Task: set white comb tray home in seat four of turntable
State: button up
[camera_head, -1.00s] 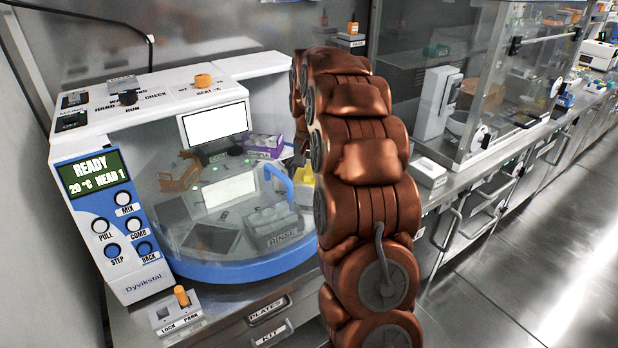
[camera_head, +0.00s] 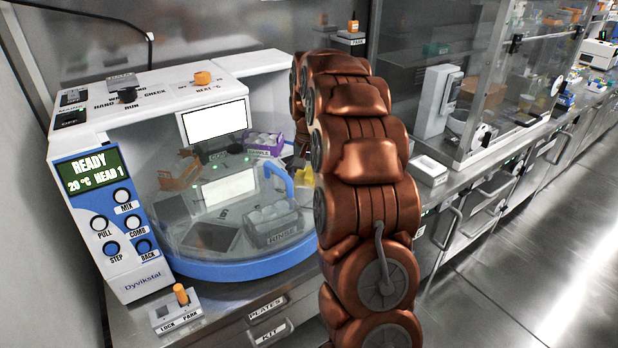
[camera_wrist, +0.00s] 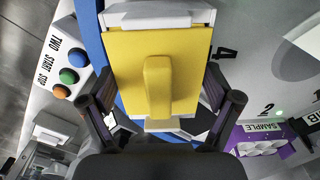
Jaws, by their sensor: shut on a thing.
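The white comb tray (camera_wrist: 150,14) shows in the wrist view as white edges around a broad yellow panel (camera_wrist: 185,80) with a raised yellow ridge. My gripper (camera_wrist: 158,78) is shut with one finger on each side of this piece. In the head view my arm hides the gripper and most of the piece; a bit of yellow (camera_head: 303,178) shows beside the arm. The turntable (camera_head: 240,265) has a blue rim and grey deck. A mark "4" (camera_wrist: 222,53) is on the deck just right of the held piece. Whether the tray touches the seat is hidden.
The purple sample rack (camera_wrist: 262,142) stands on the deck at the lower right of the wrist view. The rinse tray (camera_head: 275,228) and a blue curved handle (camera_head: 280,178) are near my arm in the head view. A button panel (camera_wrist: 68,62) lies left of the turntable.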

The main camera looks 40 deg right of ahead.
jog(key=shift+f, duration=0.45)
jog(key=o, duration=1)
jog(key=shift+r, duration=0.1)
notch_tip(320, 180, up, 12)
jog(key=shift+f, duration=0.1)
dwell(0.3)
